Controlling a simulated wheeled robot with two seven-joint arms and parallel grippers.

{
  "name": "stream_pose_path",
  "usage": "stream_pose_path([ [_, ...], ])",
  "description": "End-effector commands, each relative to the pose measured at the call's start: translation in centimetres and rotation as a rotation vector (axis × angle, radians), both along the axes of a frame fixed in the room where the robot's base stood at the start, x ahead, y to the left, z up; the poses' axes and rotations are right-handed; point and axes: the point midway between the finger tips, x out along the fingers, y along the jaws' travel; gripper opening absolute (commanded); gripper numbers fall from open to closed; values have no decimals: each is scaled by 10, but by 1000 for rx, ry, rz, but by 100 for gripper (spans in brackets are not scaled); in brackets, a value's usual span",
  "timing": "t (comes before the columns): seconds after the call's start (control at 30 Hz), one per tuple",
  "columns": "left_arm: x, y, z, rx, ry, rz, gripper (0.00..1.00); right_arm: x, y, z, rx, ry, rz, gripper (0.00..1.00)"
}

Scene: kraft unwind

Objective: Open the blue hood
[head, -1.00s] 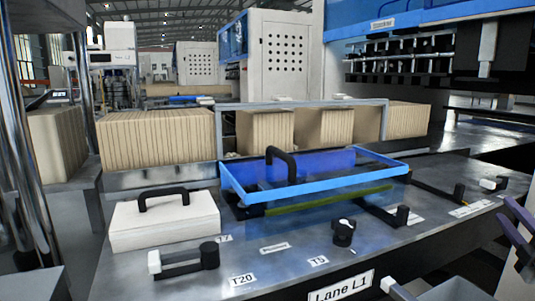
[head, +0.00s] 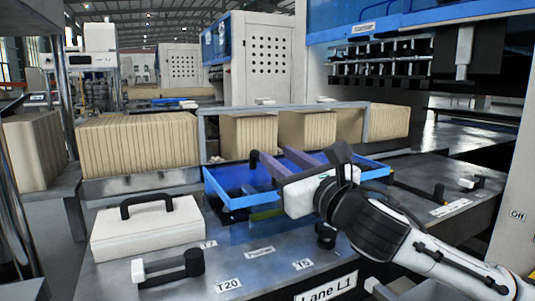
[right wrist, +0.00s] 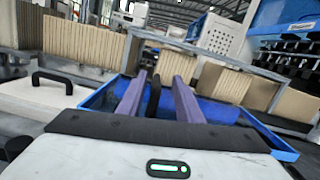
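The blue hood (head: 252,200), a see-through cover with a bright blue frame, lies low over the station on the grey bench; it also shows in the right wrist view (right wrist: 97,97). Its upright black handle (right wrist: 153,98) stands between the two purple fingers of my right gripper (right wrist: 160,78) in the right wrist view. The fingers are spread, with a gap showing beside the handle. My left gripper is out of view.
A white box with a black handle (head: 148,232) stands left of the hood. Black latch-like levers (head: 168,267) and a dark knob (head: 326,235) sit on the bench. A grey rail (head: 290,107) and stacks of brown board (head: 138,146) stand behind the hood.

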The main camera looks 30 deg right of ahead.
Motion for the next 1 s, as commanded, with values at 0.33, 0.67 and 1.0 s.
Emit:
stream_pose_path([
  [0.33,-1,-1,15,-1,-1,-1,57,5,7,-19,-58,122,-15,32],
  [0.67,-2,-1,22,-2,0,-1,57,65,4,-19,-55,120,-15,32],
  [1.0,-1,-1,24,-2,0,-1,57,91,2,-20,-59,120,-14,32],
])
